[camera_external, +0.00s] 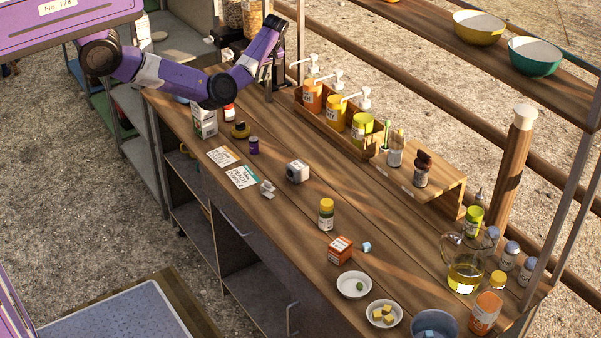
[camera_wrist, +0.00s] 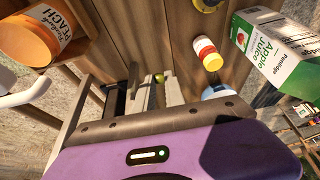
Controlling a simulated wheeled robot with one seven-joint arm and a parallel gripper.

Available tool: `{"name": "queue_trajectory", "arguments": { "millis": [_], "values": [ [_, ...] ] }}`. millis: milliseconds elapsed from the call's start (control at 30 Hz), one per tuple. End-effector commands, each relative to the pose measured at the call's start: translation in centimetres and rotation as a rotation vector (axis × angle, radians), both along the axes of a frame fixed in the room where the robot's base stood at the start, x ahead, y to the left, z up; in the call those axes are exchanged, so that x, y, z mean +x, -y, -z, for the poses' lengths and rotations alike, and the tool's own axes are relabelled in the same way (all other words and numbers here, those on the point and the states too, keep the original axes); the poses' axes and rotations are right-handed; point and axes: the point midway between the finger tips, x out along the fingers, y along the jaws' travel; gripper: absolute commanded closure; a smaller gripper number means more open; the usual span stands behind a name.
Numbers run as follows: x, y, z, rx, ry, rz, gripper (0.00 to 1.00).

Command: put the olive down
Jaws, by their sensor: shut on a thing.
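My gripper (camera_wrist: 157,88) is shut on a small yellow-green olive (camera_wrist: 159,77), which shows between the fingertips in the wrist view. In the external view my gripper (camera_external: 268,92) is at the far end of the wooden counter, left of the dispenser rack; the held olive is too small to make out there. Another green olive (camera_external: 360,286) lies in a small white bowl (camera_external: 342,290) near the front of the counter.
The orange peach dispenser (camera_wrist: 38,32) is close on the left in the wrist view. The apple juice carton (camera_wrist: 285,55), a red-and-yellow bottle (camera_wrist: 207,55) and a pale blue rounded thing (camera_wrist: 217,92) are on the right. The mid-counter has bare wood (camera_external: 285,225).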

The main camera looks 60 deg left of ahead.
Motion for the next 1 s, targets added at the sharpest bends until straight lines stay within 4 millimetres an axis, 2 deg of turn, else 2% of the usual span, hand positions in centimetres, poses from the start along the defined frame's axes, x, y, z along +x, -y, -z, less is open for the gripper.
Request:
{"name": "queue_trajectory", "arguments": {
  "millis": [33,267,400,600,800,1000],
  "values": [
    [-0.6,-2.1,-0.3,-0.001,-0.002,-0.047,1.0],
    [-4.4,-11.1,-0.4,0.0,-0.002,-0.281,1.0],
    [-7.5,-16.6,-0.3,-0.001,-0.001,-0.433,1.0],
    [-12.6,-23.2,-0.3,-0.001,-0.001,-0.633,1.0],
    [-16.2,-27.0,-0.2,0.0,-0.002,-0.763,1.0],
    [-17.5,-28.2,0.3,0.0,-0.001,-0.807,1.0]
  ]
}}
